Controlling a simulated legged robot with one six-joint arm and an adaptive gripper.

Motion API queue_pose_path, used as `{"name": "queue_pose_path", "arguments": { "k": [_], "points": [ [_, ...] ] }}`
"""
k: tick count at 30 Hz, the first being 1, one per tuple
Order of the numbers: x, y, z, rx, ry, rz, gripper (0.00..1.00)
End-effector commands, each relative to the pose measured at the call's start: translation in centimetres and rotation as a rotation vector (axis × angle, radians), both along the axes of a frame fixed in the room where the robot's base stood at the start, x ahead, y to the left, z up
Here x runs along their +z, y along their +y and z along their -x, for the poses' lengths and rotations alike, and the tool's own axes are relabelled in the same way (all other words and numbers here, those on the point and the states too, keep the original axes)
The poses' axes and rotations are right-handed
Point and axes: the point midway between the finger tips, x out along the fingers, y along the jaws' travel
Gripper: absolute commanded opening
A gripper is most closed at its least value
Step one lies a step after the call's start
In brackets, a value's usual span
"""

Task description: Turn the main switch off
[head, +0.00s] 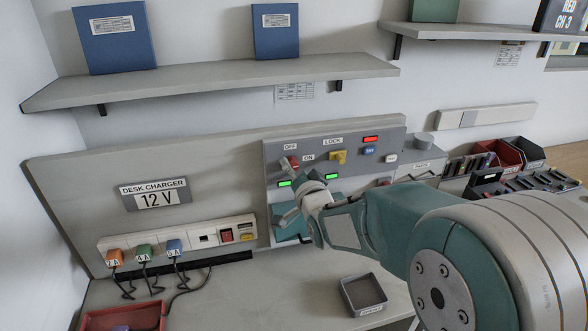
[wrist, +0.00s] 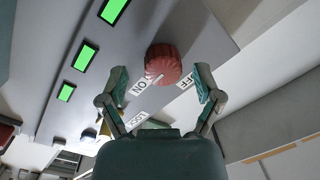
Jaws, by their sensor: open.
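The main switch looks to be the red knob (head: 292,162) on the grey panel (head: 400,136), with the OFF label (head: 290,147) above it and the ON label (head: 308,157) to its right. In the wrist view the red knob (wrist: 163,63) lies ahead between my fingertips, with ON and OFF labels partly visible beside it. My gripper (head: 298,193) is open and in front of the panel, just below the knob in the head view. In the wrist view my gripper (wrist: 160,78) has a finger on each side; contact with the knob cannot be told.
A yellow knob (head: 338,156) under a LOCK label sits right of the red one. Green lights (head: 284,183) and a red light (head: 370,139) are lit. A power strip with plugs (head: 146,248) is at left; a small grey tray (head: 362,294) stands on the desk.

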Motion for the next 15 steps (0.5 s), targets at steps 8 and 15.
{"name": "queue_pose_path", "arguments": {
  "k": [8,15],
  "points": [
    [-0.04,0.28,-0.39,0.001,0.000,0.001,0.83],
    [-0.03,0.23,-0.36,0.001,0.000,0.001,0.00]
  ]
}}
